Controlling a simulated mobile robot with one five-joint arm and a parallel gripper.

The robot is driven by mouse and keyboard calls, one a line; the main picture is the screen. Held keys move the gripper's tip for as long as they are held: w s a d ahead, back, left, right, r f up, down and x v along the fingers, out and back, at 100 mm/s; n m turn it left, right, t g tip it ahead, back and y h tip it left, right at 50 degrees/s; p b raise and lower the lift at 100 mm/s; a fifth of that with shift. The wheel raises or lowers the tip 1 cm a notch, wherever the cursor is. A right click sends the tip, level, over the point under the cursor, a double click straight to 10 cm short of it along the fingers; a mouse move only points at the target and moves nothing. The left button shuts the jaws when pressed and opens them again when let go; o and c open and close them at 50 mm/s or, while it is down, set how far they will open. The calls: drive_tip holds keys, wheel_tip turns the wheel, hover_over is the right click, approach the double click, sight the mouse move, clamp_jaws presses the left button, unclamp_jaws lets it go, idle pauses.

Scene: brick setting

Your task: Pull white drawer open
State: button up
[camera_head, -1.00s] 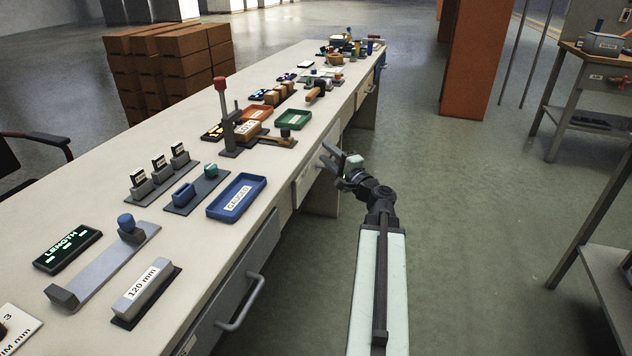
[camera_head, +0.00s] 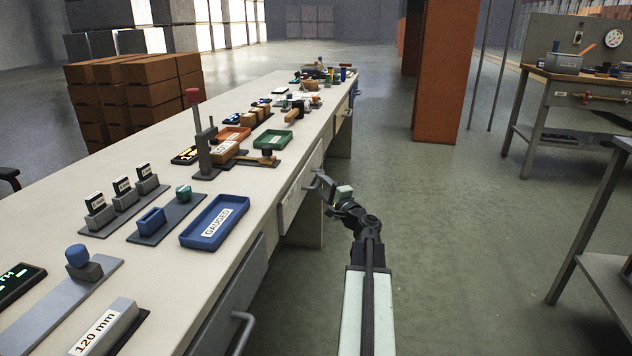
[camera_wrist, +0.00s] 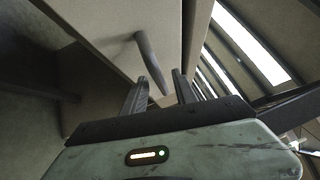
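The white drawer (camera_head: 291,203) is a pale front panel under the bench top, in the middle of the head view; it looks shut. Its front also fills the upper part of the wrist view (camera_wrist: 100,18). A grey bar handle (camera_wrist: 150,62) stands out from that front. My gripper (camera_head: 325,183) is beside the drawer front, on its aisle side. In the wrist view its two fingers (camera_wrist: 158,88) are apart, and the handle's lower end lies between them with gaps showing. Whether a finger touches it, I cannot tell.
A grey drawer (camera_head: 232,305) with a bar handle is nearer on the same bench. The bench top (camera_head: 160,180) carries a blue tray (camera_head: 215,222), a green tray (camera_head: 273,139) and several gauges. An orange pillar (camera_head: 445,75) and another workbench (camera_head: 560,95) stand right. The aisle floor between is clear.

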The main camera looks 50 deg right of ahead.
drive_tip(key=shift+x, duration=0.85)
clamp_jaws()
idle(0.8)
